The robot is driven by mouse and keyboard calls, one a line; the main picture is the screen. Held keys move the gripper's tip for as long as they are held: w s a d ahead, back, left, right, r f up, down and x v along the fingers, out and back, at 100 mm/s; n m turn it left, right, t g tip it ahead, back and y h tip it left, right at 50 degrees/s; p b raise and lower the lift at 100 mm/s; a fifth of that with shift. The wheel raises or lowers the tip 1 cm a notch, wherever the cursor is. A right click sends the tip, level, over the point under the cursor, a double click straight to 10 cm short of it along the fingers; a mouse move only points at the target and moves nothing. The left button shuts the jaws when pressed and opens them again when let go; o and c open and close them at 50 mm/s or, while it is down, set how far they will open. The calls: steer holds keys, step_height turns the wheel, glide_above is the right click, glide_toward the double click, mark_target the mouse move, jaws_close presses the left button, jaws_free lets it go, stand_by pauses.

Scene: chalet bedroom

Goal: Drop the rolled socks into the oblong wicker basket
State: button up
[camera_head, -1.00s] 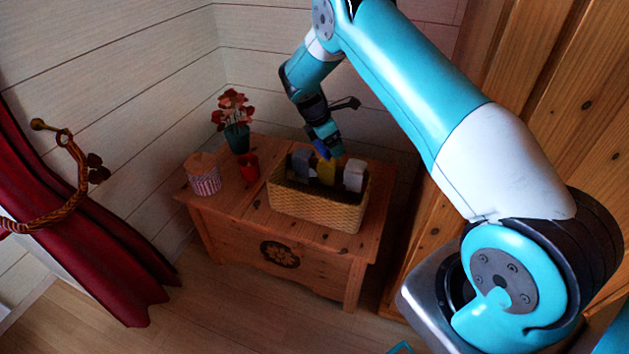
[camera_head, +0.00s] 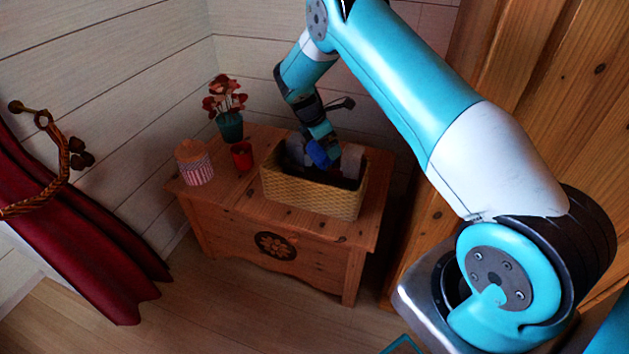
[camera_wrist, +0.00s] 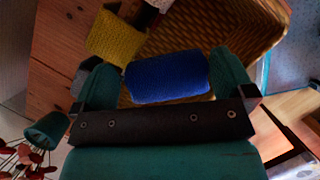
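The oblong wicker basket (camera_head: 310,193) stands on a wooden chest, and its woven inside wall shows in the wrist view (camera_wrist: 235,28). My gripper (camera_head: 320,150) is over the basket's opening, pointing down. Its teal fingers (camera_wrist: 165,85) sit at both ends of a blue rolled pair of socks (camera_wrist: 168,78), which also shows as blue in the head view (camera_head: 318,153). The gripper appears shut on it. A yellow knitted roll (camera_wrist: 117,37) is beside the left finger in the wrist view; the head view hides it. How deep the socks hang is unclear.
The wooden chest (camera_head: 220,228) also holds a red cup (camera_head: 242,156), a striped tin (camera_head: 194,163) and a potted red flower (camera_head: 229,120), left of the basket. A grey-white item (camera_head: 352,161) is in the basket's right end. Plank walls stand close behind.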

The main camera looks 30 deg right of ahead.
steer(key=s+p+v, duration=0.1)
steer(key=p+v, duration=0.1)
steer(key=v, duration=1.5)
steer(key=shift+w+a+r+p, duration=0.2)
steer(key=shift+w+p, duration=0.1)
steer(key=shift+w, duration=0.15)
steer(key=s+a+r+m+t+y, duration=0.2)
steer(key=s+a+r+m+y, duration=0.2)
steer(key=s+a+r, duration=0.7)
steer(key=s+a+r+m+g+y, duration=0.1)
steer(key=s+a+m+y, duration=0.3)
steer(key=s, duration=0.8)
steer(key=s+a+r+m, duration=0.1)
steer(key=s+a, duration=0.4)
steer(key=s, duration=0.8)
step_height(320, 180, up, 15)
steer(key=p, duration=1.4)
steer(key=shift+s+a+f+m+y, duration=0.15)
steer(key=shift+s+a+m+y, duration=0.1)
steer(key=shift+s+m+y, duration=0.1)
